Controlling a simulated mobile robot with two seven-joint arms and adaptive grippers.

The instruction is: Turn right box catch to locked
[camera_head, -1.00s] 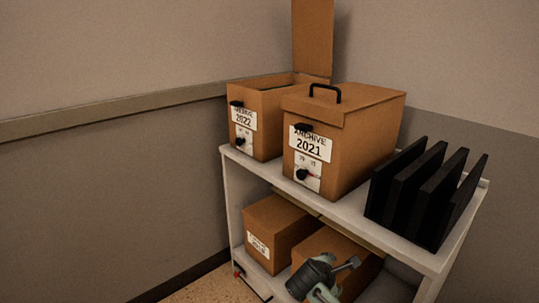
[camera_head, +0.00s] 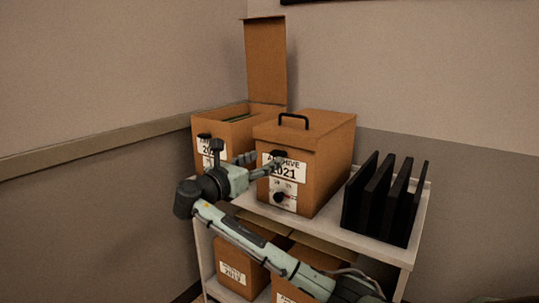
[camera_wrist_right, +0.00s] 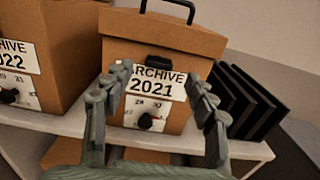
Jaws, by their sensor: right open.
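The right box (camera_head: 325,165), labelled ARCHIVE 2021, stands on the shelf top with its lid down. Its catch, a black knob (camera_head: 281,197) with a red mark at its right, sits on a white plate low on the front. The knob also shows in the wrist view (camera_wrist_right: 146,121), below the label and a black lid tab (camera_wrist_right: 163,65). My right gripper (camera_head: 257,164) is in front of this box, fingers pointing at its front. In the wrist view the gripper (camera_wrist_right: 158,73) is open, its fingers apart and empty. My left gripper is not in view.
The ARCHIVE 2022 box (camera_head: 236,132) stands to the left with its lid (camera_head: 266,60) raised. Black upright dividers (camera_head: 385,200) stand to the right on the white shelf (camera_head: 335,232). More boxes (camera_head: 234,270) sit on the lower shelf. Walls close in behind.

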